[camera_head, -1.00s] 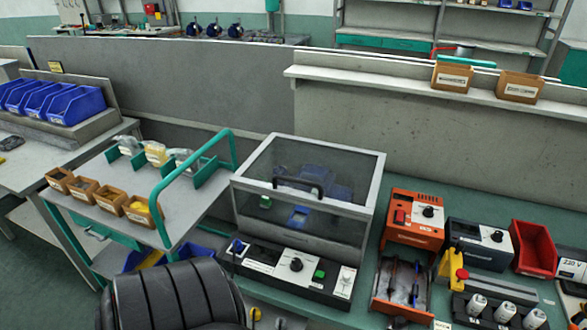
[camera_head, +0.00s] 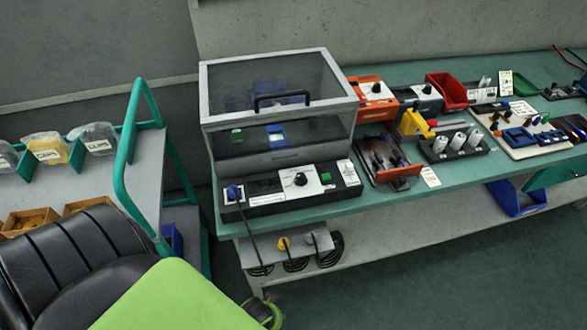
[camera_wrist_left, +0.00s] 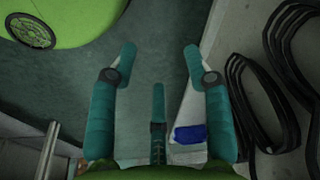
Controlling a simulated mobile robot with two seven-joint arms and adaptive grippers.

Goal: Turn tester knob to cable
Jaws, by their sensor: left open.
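The tester (camera_head: 280,150) stands on the bench with its clear-windowed cover down. Its front panel has a black knob (camera_head: 300,179) on a white plate, with a green button (camera_head: 326,177) to the right. The knob's pointer is too small to read. A blue plug (camera_head: 234,192) sits at the panel's left end, and a black cable hangs from it over the bench edge. In the left wrist view my left gripper (camera_wrist_left: 161,55) is open and empty, with coiled black cables (camera_wrist_left: 240,105) to its right. The knob is not in that view. My right gripper is not in view.
Below the bench front, a yellow plug (camera_head: 284,243) and coiled cables (camera_head: 295,264) hang from a small bracket. A black chair (camera_head: 75,245) and a trolley with a teal rail (camera_head: 128,150) stand to the left. An orange device (camera_head: 373,99) stands right of the tester.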

